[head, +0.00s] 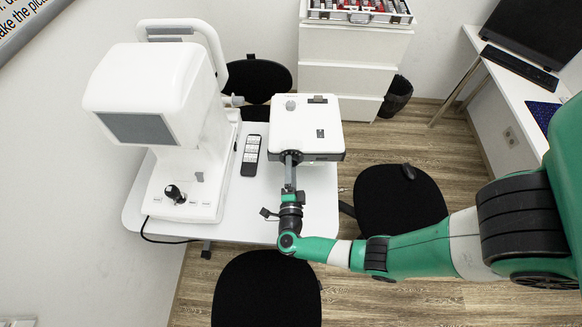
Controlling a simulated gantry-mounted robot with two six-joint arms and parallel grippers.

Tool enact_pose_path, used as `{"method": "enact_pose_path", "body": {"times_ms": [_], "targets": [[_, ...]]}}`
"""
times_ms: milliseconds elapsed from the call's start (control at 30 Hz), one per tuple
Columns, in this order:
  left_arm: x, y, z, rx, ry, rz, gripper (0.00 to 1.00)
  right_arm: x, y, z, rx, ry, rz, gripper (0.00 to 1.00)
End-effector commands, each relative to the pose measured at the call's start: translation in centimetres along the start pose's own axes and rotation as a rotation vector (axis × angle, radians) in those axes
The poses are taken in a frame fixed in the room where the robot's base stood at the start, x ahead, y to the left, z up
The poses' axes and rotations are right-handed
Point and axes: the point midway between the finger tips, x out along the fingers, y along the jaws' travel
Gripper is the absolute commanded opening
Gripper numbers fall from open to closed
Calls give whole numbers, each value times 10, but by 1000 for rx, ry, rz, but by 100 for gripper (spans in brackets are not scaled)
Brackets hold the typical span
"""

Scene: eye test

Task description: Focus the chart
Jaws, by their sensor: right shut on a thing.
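A chart (27,15) with dark print hangs at the top left. A white box-shaped device (306,118), which looks like a chart projector, stands on the white table with small knobs on top. My right gripper (291,160) reaches its front edge from below in the picture. It is shut on a small dark part at that front edge. The jaws and the device's edge hide most of this part. My left gripper is not in view.
A white eye-testing instrument (150,95) with a grey screen and joystick stands on the table (225,228) at left. A black remote (251,155) lies between it and the device. Black chairs (398,198) stand around. A drawer cabinet (346,50) is behind, a desk at right.

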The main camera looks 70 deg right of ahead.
Motion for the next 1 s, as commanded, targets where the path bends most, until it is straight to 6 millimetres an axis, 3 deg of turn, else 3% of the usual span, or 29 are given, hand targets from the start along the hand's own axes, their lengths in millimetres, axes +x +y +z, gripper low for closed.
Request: {"method": "enact_pose_path", "body": {"times_ms": [267, 300, 467, 767, 867, 1000], "targets": [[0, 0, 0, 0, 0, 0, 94, 0, -1, 0, 1, 1, -3, 8], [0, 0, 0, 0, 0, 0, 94, 0, -1, 0, 1, 1, -3, 67], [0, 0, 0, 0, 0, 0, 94, 0, -1, 0, 1, 0, -2, 94], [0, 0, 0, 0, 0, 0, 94, -2, 0, 0, 1, -1, -1, 94], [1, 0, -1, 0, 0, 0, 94, -11, -1, 1, 2, -4, -1, 94], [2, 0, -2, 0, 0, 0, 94, -40, -1, 2, 1, -9, -2, 94]]}}
